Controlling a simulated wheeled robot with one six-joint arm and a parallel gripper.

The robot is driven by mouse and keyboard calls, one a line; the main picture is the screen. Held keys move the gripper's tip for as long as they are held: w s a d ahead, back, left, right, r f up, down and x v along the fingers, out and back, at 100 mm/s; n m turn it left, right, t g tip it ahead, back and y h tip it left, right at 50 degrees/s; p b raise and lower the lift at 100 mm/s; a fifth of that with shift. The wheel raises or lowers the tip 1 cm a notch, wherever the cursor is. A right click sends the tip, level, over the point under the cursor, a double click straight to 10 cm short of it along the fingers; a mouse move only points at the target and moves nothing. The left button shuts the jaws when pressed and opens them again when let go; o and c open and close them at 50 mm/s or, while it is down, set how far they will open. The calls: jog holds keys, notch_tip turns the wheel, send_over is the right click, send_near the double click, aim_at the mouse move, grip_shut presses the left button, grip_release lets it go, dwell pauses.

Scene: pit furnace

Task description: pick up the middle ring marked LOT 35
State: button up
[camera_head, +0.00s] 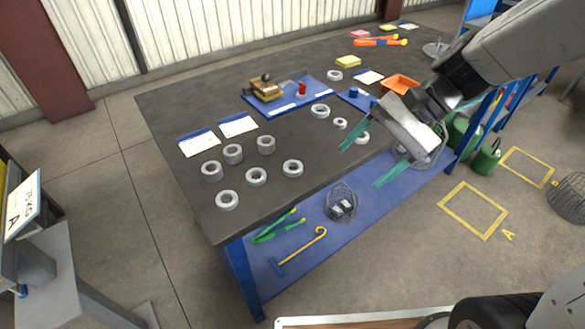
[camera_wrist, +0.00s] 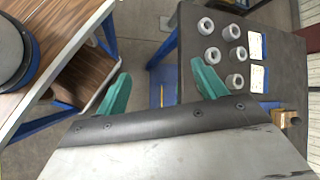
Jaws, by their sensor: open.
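Several grey rings stand on the dark table (camera_head: 180,105). Two rows are at its near left: taller rings (camera_head: 212,171), (camera_head: 232,153), (camera_head: 266,144) and lower rings (camera_head: 227,200), (camera_head: 256,176), (camera_head: 292,168). More rings (camera_head: 320,110) lie farther right. No LOT 35 mark is readable, so I cannot tell which ring bears it. My gripper (camera_head: 372,155) is open and empty, with green fingers, over the table's front edge, right of the two rows. In the wrist view my gripper (camera_wrist: 163,84) points toward the floor gap, with the grouped rings (camera_wrist: 212,55) to its right.
White cards (camera_head: 238,125) lie behind the rings. A blue board with a wooden block (camera_head: 266,88) and an orange tray (camera_head: 400,83) are farther back. A blue lower shelf (camera_head: 370,205) holds a wire basket (camera_head: 341,203) and tools. A wood-topped table (camera_wrist: 60,35) is at left in the wrist view.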

jog(key=w+a+f+m+t+y, duration=0.1)
jog(key=w+a+f+m+y, duration=0.25)
jog(key=w+f+m, duration=0.35)
jog(key=m+t+y, duration=0.2)
jog(key=m+t, duration=0.1)
jog(key=m, duration=0.2)
send_near(287, 168)
jog(key=x, duration=0.5)
jog(key=shift+s+a, duration=0.1)
jog(key=shift+a, duration=0.25)
jog(key=c, duration=1.2)
